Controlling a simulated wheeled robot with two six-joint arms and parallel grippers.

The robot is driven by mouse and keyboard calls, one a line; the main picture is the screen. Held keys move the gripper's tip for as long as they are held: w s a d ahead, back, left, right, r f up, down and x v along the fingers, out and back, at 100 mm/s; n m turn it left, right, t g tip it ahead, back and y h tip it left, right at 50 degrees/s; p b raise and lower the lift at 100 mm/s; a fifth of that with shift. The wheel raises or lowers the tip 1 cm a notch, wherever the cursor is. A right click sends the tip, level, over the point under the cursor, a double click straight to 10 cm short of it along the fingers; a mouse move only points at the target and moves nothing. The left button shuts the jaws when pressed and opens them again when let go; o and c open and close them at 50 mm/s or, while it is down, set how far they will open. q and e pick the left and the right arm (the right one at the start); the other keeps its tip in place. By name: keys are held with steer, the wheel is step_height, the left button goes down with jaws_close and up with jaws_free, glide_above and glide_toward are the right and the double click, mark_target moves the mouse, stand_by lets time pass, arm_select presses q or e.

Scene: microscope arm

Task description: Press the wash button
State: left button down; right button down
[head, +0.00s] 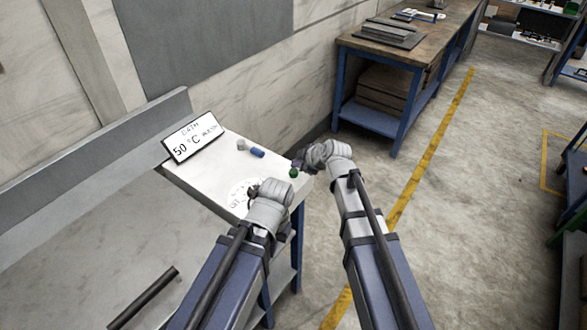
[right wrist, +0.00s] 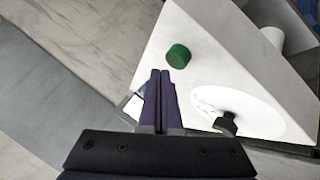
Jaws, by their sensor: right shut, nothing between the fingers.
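A round green button (head: 293,173) stands on the top of a white bench unit (head: 215,180). It shows clearly as a short green cylinder in the right wrist view (right wrist: 178,56). No label can be read on it. My right gripper (head: 300,163) is beside the green button in the head view. In the right wrist view its dark fingers (right wrist: 160,73) are shut and empty, with the tips just left of and below the button in the picture. My left gripper (head: 256,190) is over the unit near the white dial; its fingers are mostly hidden by its wrist.
A blue cylinder (head: 257,153) and a pale knob (head: 242,144) are on the unit. A white dial disc (right wrist: 262,120) with a dark piece lies close to my right fingers. A wooden bench (head: 440,40) stands behind.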

mark_target(296, 173)
stand_by(0.3)
step_height(296, 173, up, 5)
steer(key=p, duration=0.5)
stand_by(0.7)
steer(key=s+d+f+m+g+h, duration=0.1)
steer(key=s+m, duration=0.3)
steer(key=s, duration=0.4)
steer(key=s+d+f+m+g+h, duration=0.2)
steer(key=s+f+m+g+h, duration=0.1)
steer(key=s, duration=0.6)
steer(key=s+d+f+m+g+h, duration=0.2)
steer(key=s+m, duration=0.3)
steer(key=s, duration=0.4)
steer(key=shift+f+g+h, duration=0.3)
steer(key=shift+g+h, duration=0.1)
steer(key=shift+g, duration=0.5)
